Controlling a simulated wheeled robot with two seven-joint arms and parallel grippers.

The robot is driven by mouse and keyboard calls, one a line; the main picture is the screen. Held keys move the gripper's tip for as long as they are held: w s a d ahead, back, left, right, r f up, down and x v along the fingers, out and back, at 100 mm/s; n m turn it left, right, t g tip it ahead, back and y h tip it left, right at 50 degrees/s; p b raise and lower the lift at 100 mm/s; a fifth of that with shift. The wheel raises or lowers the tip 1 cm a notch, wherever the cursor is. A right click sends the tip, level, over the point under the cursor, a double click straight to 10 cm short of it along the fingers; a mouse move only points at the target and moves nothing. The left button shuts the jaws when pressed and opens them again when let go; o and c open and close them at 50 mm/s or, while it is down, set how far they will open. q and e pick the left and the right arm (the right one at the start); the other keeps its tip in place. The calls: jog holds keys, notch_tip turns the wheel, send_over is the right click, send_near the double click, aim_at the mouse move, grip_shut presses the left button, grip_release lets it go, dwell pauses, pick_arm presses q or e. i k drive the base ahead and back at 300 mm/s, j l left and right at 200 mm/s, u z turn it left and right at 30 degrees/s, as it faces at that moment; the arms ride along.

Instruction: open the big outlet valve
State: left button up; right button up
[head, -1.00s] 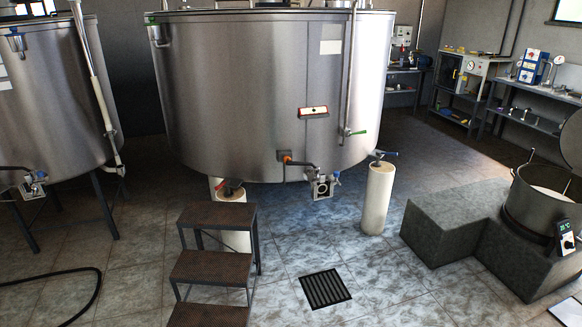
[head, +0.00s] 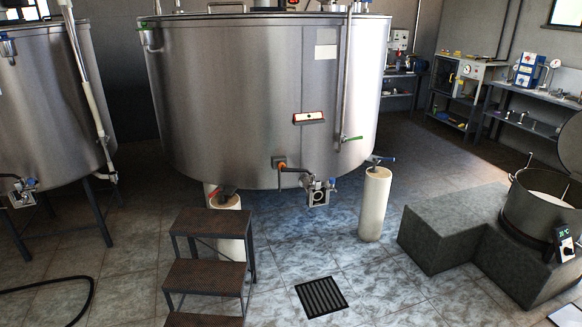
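A large steel tank (head: 230,100) stands in the middle of the head view. Low on its front is an outlet valve (head: 318,193) with a square flange and round opening, above the floor. A blue handle (head: 333,182) shows at the valve's right side. An orange fitting with a dark pipe (head: 281,165) sits just left of it. A green-handled tap (head: 351,139) is on the thin vertical pipe to the right. Whether the outlet is open is too small to tell. Neither of my grippers is in view.
Metal steps (head: 207,273) stand in front of the tank at the left. A floor drain (head: 321,294) lies in the tiles below the valve. White pillars (head: 374,205) stand near the tank. A grey stepped block (head: 450,235) with a pot (head: 540,205) is at the right. The tiles between are clear.

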aim_at(294, 170)
jog(key=i+l, duration=0.45)
jog(key=i, duration=0.3)
jog(key=i+l+u, duration=0.1)
jog(key=i+l, duration=0.4)
jog(key=i, duration=0.2)
jog(key=i+l, duration=0.5)
jog(key=i, duration=0.25)
jog(key=i+l+u, duration=0.1)
jog(key=i+l, duration=0.45)
jog(key=i, duration=0.15)
